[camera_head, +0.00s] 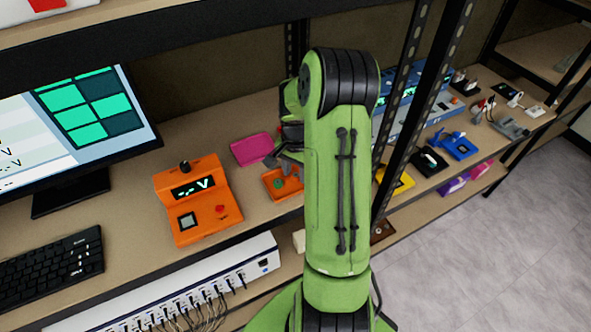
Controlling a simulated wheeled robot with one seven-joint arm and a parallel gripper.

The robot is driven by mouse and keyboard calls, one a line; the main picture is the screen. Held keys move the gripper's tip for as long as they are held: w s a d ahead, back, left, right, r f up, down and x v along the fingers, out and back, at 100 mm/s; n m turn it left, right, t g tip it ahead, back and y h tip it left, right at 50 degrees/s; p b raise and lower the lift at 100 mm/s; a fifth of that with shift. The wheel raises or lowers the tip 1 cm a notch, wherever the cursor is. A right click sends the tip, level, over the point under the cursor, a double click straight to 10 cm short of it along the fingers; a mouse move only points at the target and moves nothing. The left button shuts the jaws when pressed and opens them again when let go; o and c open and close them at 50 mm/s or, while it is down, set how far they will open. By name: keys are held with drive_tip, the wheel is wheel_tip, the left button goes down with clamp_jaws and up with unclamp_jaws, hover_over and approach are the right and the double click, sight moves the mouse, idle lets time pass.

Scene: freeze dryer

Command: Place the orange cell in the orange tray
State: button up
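An orange tray (270,192) lies on the shelf in the middle of the view, partly hidden by my green arm. A small green patch shows on it. My gripper (289,166) is low over the tray, its grey fingers small and partly hidden by the arm. I cannot tell whether it is open or shut, touches the tray or holds anything. I cannot make out a separate orange cell for certain; it may be hidden by the gripper or arm.
An orange meter box (197,201) stands left of the tray, and a pink tray (252,149) lies behind it. A monitor (75,120) and keyboard (50,268) are at left. Dark uprights (425,110) stand right of my arm. A yellow piece (397,181) lies beyond.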

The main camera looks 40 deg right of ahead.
sight(295, 175)
drive_tip(key=shift+o, duration=0.4)
drive_tip(key=shift+r, duration=0.2)
wheel_tip(295, 175, up, 12)
drive_tip(key=p, duration=0.1)
idle(0.4)
